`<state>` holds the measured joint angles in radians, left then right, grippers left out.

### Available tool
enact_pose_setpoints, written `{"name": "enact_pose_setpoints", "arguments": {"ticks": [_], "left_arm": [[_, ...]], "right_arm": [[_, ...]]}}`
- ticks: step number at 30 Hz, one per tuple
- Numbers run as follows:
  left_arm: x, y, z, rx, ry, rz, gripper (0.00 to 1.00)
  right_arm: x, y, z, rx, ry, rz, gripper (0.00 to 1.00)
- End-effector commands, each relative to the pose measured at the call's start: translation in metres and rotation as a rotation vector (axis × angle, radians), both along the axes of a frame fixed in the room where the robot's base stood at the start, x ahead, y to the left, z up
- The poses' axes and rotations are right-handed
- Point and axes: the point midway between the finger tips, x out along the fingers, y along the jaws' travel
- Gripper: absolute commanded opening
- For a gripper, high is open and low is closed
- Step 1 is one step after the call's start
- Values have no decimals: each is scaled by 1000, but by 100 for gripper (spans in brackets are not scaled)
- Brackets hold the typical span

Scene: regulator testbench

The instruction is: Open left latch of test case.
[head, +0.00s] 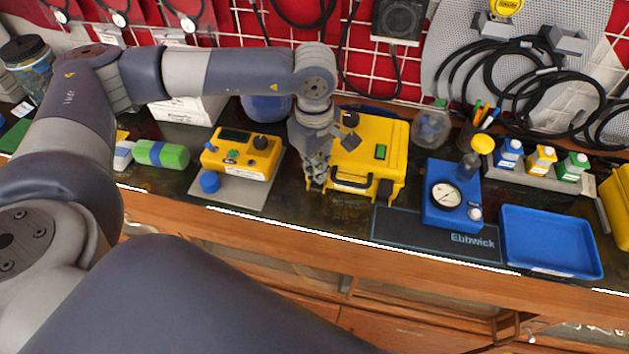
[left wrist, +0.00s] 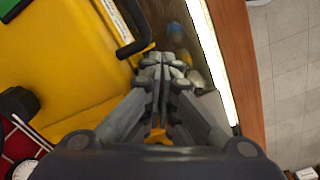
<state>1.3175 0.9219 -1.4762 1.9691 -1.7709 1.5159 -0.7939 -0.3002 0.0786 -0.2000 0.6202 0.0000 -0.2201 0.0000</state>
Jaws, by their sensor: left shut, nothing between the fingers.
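The yellow test case (head: 375,145) stands closed on the dark bench top, with a black handle (head: 350,184) on its front. In the left wrist view the yellow case (left wrist: 65,55) fills the upper left, with part of the black handle (left wrist: 132,40). My left gripper (head: 317,184) is at the front left corner of the case, pointing down, shut and empty. In the left wrist view its fingertips (left wrist: 160,62) are together just beside the case front. A small yellow piece (left wrist: 158,136) shows between the finger bases; I cannot tell if it is the left latch. My right gripper is not in view.
A yellow meter box (head: 240,152) on a grey plate stands left of the case. A blue gauge block (head: 450,205) on a dark mat and an empty blue tray (head: 550,240) lie to the right. The bench's front edge is close to the gripper.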

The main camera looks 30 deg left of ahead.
Motion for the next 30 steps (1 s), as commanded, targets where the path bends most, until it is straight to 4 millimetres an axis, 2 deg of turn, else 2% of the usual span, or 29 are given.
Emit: {"name": "enact_pose_setpoints", "arguments": {"ticks": [1,30], "left_arm": [[-9,-1,-16,1,33,-3,0],[-22,-7,-28,-2,36,-10,0]], "right_arm": [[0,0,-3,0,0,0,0],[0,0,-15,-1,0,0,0]]}}
